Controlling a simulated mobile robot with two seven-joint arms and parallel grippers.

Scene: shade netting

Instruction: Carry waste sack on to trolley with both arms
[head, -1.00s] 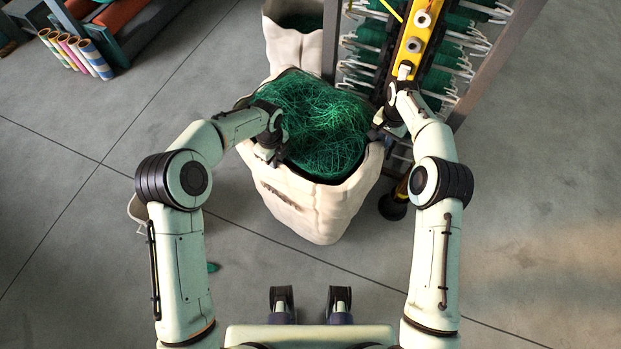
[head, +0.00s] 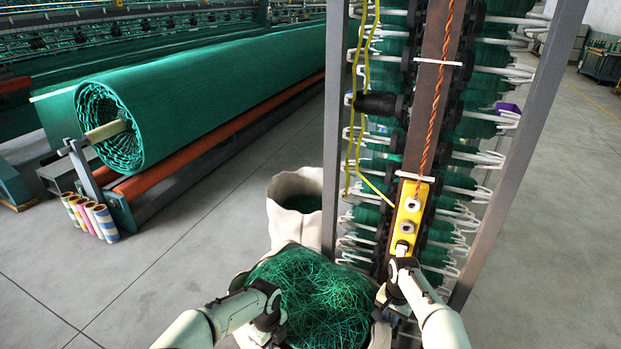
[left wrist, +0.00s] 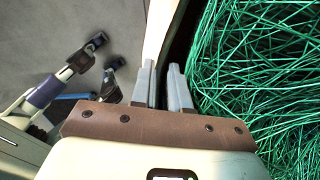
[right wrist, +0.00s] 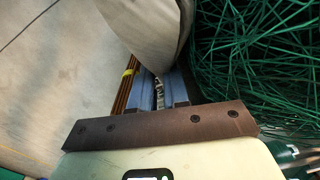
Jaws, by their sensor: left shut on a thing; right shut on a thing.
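The waste sack (head: 381,335) is beige and full of tangled green net waste (head: 312,295), at the bottom middle of the head view. My left gripper (head: 270,318) is at its left rim. In the left wrist view its fingers (left wrist: 165,82) are shut on the pale sack wall (left wrist: 161,32). My right gripper (head: 384,300) is at the right rim. In the right wrist view its fingers (right wrist: 160,88) are shut on the sack wall (right wrist: 150,28). The sack's lower part is out of the head view, so whether it touches the floor cannot be told. I see no trolley.
A second beige sack (head: 296,188) stands just behind. A tall rack (head: 548,130) with green bobbins and a yellow control box (head: 409,215) rises close on the right. A large green net roll (head: 200,100) and several striped tubes (head: 90,215) are at the left. Floor at left is clear.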

